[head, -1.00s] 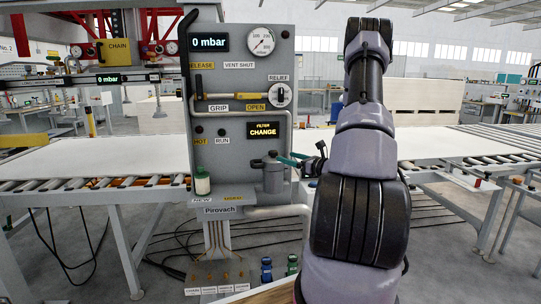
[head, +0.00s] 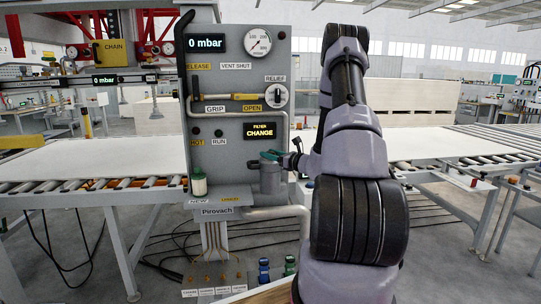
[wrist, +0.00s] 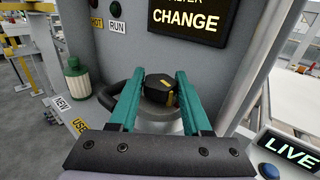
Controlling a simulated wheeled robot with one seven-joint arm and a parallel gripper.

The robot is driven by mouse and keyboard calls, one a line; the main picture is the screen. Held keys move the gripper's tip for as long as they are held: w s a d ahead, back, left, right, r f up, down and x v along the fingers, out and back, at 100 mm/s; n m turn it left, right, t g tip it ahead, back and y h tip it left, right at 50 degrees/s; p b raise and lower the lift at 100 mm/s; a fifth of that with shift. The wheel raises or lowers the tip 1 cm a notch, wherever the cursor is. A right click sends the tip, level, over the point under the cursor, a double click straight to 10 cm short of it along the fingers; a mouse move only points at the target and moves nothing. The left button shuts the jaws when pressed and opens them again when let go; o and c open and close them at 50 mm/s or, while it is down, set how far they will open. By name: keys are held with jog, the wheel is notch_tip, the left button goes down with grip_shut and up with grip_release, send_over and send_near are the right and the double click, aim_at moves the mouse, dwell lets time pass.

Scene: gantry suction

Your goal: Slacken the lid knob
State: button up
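The lid knob (wrist: 159,90) is dark with a yellow mark and sits on top of the grey filter canister, which stands on the panel's front in the head view (head: 271,182). In the wrist view my gripper (wrist: 159,74) is open, its two teal fingers on either side of the knob. Whether they touch the knob cannot be made out. In the head view my gripper (head: 274,156) is at the canister's top, coming from the right, and hides the knob.
The grey panel (head: 231,120) has a display reading FILTER CHANGE (head: 264,131), a gauge (head: 257,39) and a relief knob (head: 277,95). A green-capped white cartridge (head: 199,183) stands left of the canister. A pipe (head: 280,212) runs below. A LIVE sign (wrist: 289,153) is at lower right.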

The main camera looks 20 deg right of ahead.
grip_shut()
jog(key=shift+d+n+y, duration=0.1)
jog(key=shift+n+y, duration=0.2)
jog(key=shift+y, duration=0.1)
jog(key=n+g+y, duration=0.3)
jog(key=y, duration=0.1)
jog(key=shift+n+g+y, duration=1.4)
jog(key=shift+g+y, duration=0.1)
jog(key=shift+g, duration=0.3)
jog(key=o, duration=1)
grip_release()
